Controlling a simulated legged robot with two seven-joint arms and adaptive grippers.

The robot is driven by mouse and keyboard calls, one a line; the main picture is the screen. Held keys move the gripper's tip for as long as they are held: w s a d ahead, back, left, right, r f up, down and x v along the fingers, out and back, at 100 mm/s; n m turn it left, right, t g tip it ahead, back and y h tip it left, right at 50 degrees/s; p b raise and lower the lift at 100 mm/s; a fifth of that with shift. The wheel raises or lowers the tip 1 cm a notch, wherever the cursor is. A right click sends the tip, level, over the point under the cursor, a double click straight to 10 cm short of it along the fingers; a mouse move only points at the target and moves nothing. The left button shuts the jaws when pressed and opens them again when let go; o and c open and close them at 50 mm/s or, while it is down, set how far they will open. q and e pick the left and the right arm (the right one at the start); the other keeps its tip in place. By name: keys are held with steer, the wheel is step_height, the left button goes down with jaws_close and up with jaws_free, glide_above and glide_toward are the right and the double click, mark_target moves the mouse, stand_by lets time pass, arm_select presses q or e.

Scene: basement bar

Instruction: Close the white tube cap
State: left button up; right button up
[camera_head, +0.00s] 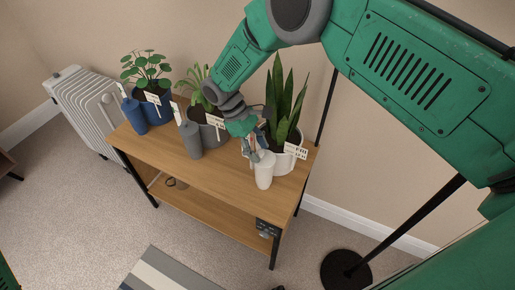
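The white tube (264,172) stands upright near the right front part of the wooden table (225,178). Its cap cannot be made out behind my gripper, so I cannot tell how it stands. My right gripper (257,153) reaches down from above, its fingers at the top of the white tube. They look close to or touching it; their gap is too small to judge. A blue tube (135,116) and a grey tube (191,139) stand further left on the table, each with a small upright piece at its top. My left gripper is not in view.
Several potted plants stand along the table's back: one in a blue pot (158,108), one in a grey pot (211,130), and a snake plant in a white pot (287,157) right beside the white tube. A white radiator (88,103) stands left. A dark round stand base (346,270) is on the floor.

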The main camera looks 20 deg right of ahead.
steer(key=shift+r, duration=0.1)
steer(key=v, duration=1.1)
steer(key=shift+w+a+r, duration=0.2)
steer(key=shift+w+r, duration=0.1)
